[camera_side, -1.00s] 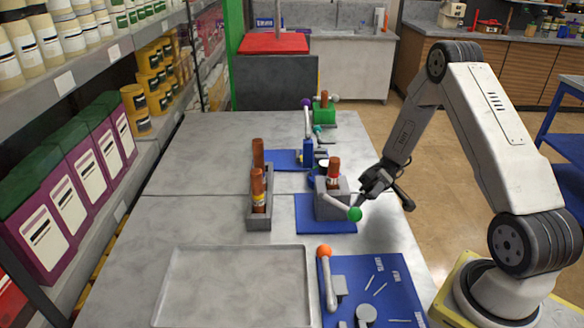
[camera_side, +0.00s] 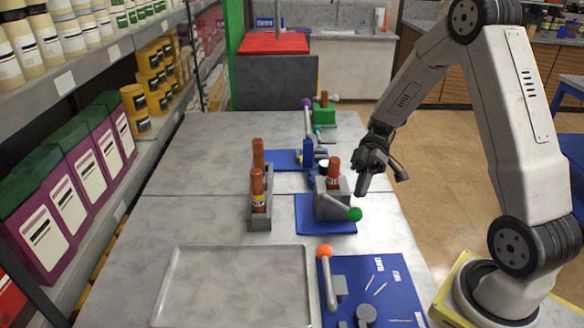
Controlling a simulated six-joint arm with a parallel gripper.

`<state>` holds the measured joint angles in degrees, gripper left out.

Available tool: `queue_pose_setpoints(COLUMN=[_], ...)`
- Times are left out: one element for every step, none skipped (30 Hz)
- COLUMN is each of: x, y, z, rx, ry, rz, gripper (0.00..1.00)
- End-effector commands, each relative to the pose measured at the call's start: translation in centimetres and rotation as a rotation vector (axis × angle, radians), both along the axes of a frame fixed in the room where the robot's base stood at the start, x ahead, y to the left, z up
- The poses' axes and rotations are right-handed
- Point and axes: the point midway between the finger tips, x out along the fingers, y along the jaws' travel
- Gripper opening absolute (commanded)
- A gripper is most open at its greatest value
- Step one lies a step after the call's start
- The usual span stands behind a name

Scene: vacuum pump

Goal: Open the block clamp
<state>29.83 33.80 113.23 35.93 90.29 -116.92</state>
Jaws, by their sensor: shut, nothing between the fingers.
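A grey block (camera_side: 322,209) that looks like the block clamp stands on a small blue mat (camera_side: 312,228) mid-table. A brown-orange cylinder (camera_side: 333,172) stands upright in it. Its pale lever (camera_side: 335,205) slopes down to the right across the block's front and ends in a green ball (camera_side: 355,214). My gripper (camera_side: 361,191) points down just right of the block, above the ball. It looks apart from the lever. Its fingers are together with nothing seen between them.
A grey rack (camera_side: 258,223) with brown cylinders stands left of the block. In front are an empty tray (camera_side: 178,290) and a blue board (camera_side: 395,285) with an orange-ball lever (camera_side: 324,252). Behind are a blue device (camera_side: 308,152) and a green block (camera_side: 324,114).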

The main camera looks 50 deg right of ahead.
Motion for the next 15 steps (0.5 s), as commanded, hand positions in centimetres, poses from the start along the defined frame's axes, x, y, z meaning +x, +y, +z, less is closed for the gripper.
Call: queue_pose_setpoints(x=[0.0, 0.0, -0.1, -0.2, -0.2, -0.3, -0.3, -0.4, -0.4, -0.5, -0.6, -0.6, -0.7, -0.8, -0.8], y=[0.5, 0.7, 1.0, 1.2, 1.4, 1.7, 1.9, 2.2, 2.5, 2.7, 2.9, 3.2, 3.4, 3.6, 3.8], z=[0.6, 0.8, 1.1, 1.3, 1.6, 1.9, 2.2, 2.4, 2.8, 3.0, 3.3, 3.6, 3.9, 4.2, 4.5], rx=[-0.035, -0.055, -0.082, -0.103, -0.123, -0.151, -0.172, -0.194, -0.222, -0.244, -0.264, -0.291, -0.313, -0.332, -0.359], ry=[-0.032, -0.050, -0.073, -0.091, -0.110, -0.137, -0.157, -0.178, -0.207, -0.231, -0.254, -0.284, -0.309, -0.332, -0.366], rz=[0.025, 0.038, 0.056, 0.070, 0.083, 0.102, 0.117, 0.131, 0.151, 0.166, 0.181, 0.200, 0.215, 0.229, 0.249], gripper=[0.00, 0.00, 0.00, 0.00, 0.00, 0.00, 0.00, 0.00, 0.00, 0.00, 0.00, 0.00, 0.00, 0.00, 0.00])
